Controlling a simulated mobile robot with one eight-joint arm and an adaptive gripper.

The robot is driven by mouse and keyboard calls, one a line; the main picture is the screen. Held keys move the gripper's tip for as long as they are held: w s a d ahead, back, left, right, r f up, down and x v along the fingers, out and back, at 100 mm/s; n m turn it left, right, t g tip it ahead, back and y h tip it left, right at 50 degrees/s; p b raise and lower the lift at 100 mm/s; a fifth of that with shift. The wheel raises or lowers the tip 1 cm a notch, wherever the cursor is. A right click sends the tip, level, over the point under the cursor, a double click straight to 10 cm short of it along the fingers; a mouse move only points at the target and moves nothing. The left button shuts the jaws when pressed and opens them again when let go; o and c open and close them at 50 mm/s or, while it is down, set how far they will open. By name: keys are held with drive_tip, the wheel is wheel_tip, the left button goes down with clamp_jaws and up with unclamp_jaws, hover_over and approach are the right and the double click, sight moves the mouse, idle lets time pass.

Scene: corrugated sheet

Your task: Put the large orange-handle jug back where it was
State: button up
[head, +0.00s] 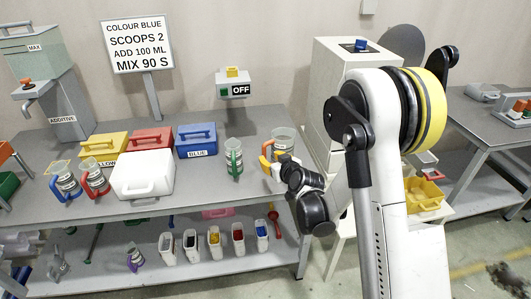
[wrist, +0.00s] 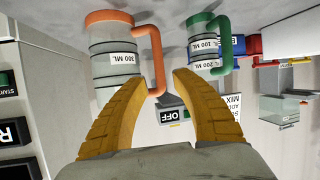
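The large orange-handle jug, clear with a 300 ML label (wrist: 122,58), is at the right end of the bench, by my gripper; in the head view its body (head: 284,136) is partly behind my gripper. In the wrist view, which looks upside down, its orange handle lies between the tips of my two yellow fingers, with a gap visible on either side. My gripper (wrist: 159,78) is open around the handle's end; it also shows in the head view (head: 266,158). The jug appears to stand on the bench.
A green-handled jug (head: 234,160) stands close to the left. Blue-handled (head: 67,184) and red-handled (head: 96,180) jugs, a white container (head: 143,176) and yellow, red and blue boxes stand farther left. A switch box reading OFF (head: 238,90) is behind. A pale cabinet (head: 325,80) adjoins the bench's right end.

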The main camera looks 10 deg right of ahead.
drive_tip(key=s+r+g, duration=0.3)
drive_tip(key=s+r, duration=1)
drive_tip(key=s, duration=0.3)
drive_tip(key=s+d+m+g+h, duration=0.1)
drive_tip(key=s, duration=0.9)
drive_tip(key=s+d+r+m+g+h, duration=0.1)
drive_tip(key=s+d+m+g, duration=0.1)
drive_tip(key=s, duration=0.8)
drive_tip(key=shift+s+d+r+h+p, duration=0.2)
drive_tip(key=shift+d+h+p, duration=0.05)
drive_tip(key=shift+h+p, duration=0.15)
drive_tip(key=shift+c, duration=0.5)
